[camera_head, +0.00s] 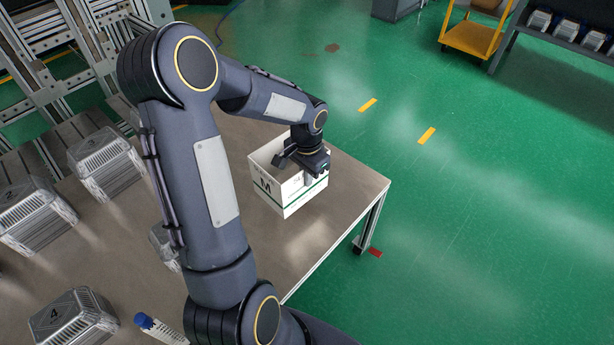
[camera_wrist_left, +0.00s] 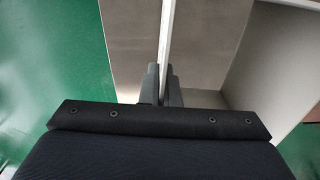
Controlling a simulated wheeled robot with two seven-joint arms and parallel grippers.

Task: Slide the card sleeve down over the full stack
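The card sleeve (camera_head: 286,198) is a white open-topped box with a green stripe and a black "M", upright by the right end of the table. My left gripper (camera_head: 307,178) is at its right-hand wall. In the left wrist view the fingers (camera_wrist_left: 163,88) sit close on both sides of the thin sleeve wall (camera_wrist_left: 167,38) and look shut on it. The visible part of the sleeve's inside looks empty. Silvery foil trays stand on the left of the table: one at the back (camera_head: 106,165), one at the left edge (camera_head: 32,218), one marked "4" (camera_head: 82,318). My right gripper is out of view.
The grey table (camera_head: 335,215) ends just right of the sleeve, with green floor beyond. My left arm hides the middle of the table and most of another tray (camera_head: 163,245). A blue-capped tube (camera_head: 160,329) lies near the front. Metal framing stands behind at left.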

